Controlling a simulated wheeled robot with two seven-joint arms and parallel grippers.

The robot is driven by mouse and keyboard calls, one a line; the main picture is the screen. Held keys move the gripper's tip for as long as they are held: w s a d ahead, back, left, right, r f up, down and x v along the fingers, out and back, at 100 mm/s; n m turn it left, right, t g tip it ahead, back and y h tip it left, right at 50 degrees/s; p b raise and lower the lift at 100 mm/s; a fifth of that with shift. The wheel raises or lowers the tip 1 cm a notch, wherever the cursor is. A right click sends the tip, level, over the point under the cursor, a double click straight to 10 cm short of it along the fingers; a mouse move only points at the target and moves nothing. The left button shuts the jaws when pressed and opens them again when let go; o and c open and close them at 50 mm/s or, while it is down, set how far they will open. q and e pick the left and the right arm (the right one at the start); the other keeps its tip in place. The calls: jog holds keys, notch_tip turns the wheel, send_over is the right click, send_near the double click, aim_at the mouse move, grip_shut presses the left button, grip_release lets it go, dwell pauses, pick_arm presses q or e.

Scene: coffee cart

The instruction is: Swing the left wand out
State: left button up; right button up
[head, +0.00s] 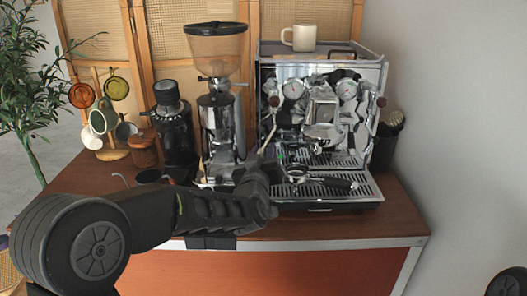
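The espresso machine (320,72) stands at the back right of the cart, with a mirror-like front, two gauges and a drip tray. The left wand (268,136) seems to be the thin steel tube hanging at the machine's left front; its lower end is hidden at my gripper. My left gripper (265,168) is in front of the machine's lower left corner, close to the wand. Its fingers are dark and small here, so I cannot tell whether they touch or hold the wand. My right gripper is not in view.
A portafilter (325,181) lies on the drip tray, right of my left gripper. The grinder (216,105) stands left of the machine. A white cup (300,38) sits on top of the machine. A mug tree (108,118) stands farther left. The counter's right front (395,215) is clear.

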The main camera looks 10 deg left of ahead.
pick_arm(q)
grip_shut()
dwell(0.4)
dwell(1.1)
